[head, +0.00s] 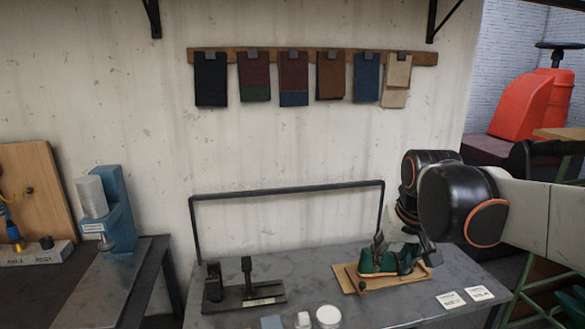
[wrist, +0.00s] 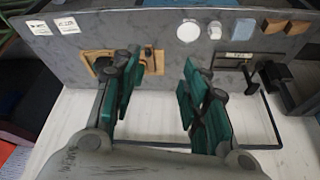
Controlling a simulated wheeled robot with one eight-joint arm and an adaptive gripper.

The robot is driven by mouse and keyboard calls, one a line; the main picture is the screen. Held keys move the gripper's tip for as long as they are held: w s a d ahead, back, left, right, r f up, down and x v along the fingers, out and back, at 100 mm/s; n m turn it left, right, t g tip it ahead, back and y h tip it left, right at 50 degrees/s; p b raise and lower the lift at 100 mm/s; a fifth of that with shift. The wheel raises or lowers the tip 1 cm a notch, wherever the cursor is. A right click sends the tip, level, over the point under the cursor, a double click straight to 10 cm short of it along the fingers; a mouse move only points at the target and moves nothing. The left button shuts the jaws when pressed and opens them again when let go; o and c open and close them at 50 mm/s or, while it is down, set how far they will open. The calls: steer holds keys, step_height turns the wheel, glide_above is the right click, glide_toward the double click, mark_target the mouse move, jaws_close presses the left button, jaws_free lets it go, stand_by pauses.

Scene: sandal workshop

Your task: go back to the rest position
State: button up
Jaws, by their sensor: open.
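My gripper (head: 392,260) is at the right part of the grey table (head: 330,272) in the head view, in front of a wooden board (head: 352,283). In the wrist view my gripper (wrist: 158,82) has its green-padded fingers wide apart, with nothing between them. The board (wrist: 150,68) shows behind the left finger there, with small dark metal parts on it. The finger hides part of the board. No marked rest position shows in either view.
A black press-like tool (head: 245,292) stands on the table's left part. A white round pot (head: 328,316) and white cards (head: 465,297) are near the front. A black rail (head: 290,192) rises along the back. A blue machine (head: 117,220) stands farther left.

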steer(key=s+f+t, duration=0.1)
steer(key=s+f, duration=0.1)
steer(key=s, duration=0.6)
steer(key=s+a+f+t, duration=0.1)
steer(key=s+f, duration=0.2)
steer(key=s, duration=0.6)
steer(key=shift+s+f+n+t, duration=0.3)
steer(key=shift+n+t, duration=0.1)
